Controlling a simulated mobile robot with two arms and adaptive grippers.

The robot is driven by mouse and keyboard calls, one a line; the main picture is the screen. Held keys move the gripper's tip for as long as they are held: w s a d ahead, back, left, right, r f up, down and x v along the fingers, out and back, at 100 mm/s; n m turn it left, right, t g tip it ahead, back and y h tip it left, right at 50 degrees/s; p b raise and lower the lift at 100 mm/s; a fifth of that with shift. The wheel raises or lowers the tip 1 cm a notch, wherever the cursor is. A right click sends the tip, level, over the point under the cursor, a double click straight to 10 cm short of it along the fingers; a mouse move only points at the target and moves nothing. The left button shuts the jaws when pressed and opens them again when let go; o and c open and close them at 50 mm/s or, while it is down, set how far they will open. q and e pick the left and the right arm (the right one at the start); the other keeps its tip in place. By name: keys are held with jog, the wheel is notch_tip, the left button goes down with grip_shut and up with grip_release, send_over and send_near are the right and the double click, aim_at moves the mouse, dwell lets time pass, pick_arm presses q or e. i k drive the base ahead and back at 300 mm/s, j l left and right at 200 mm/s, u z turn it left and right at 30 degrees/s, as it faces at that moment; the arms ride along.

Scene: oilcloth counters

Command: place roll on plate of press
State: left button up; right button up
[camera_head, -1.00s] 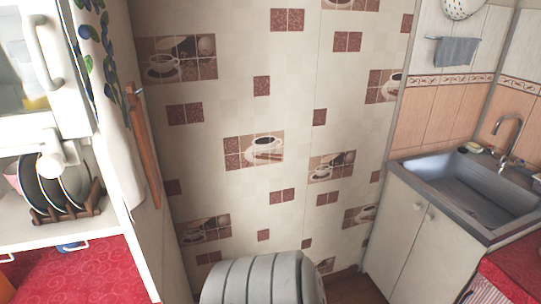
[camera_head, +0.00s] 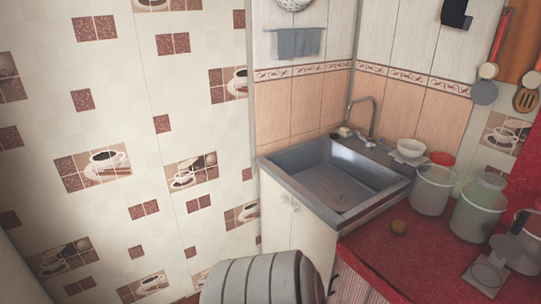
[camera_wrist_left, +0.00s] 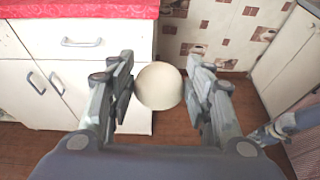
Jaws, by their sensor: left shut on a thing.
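My left gripper (camera_wrist_left: 159,95) shows in the left wrist view, with its two fingers on either side of a cream, round roll (camera_wrist_left: 159,86). It is shut on the roll and holds it above the brown floor. In the head view neither gripper is seen. A pale grey press (camera_head: 485,276) with a round plate stands on the red counter at the lower right of the head view. A raised part stands behind its plate. The press is far from the gripper and not in the wrist view.
A sink (camera_head: 340,180) is to the left. A white cabinet (camera_wrist_left: 75,75) is close to the left gripper.

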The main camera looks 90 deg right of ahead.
aim_at(486, 276)
jog(key=z, duration=3.35)
jog(key=i+l+z, duration=0.8)
jog(key=l, duration=0.15)
jog(key=i, duration=0.05)
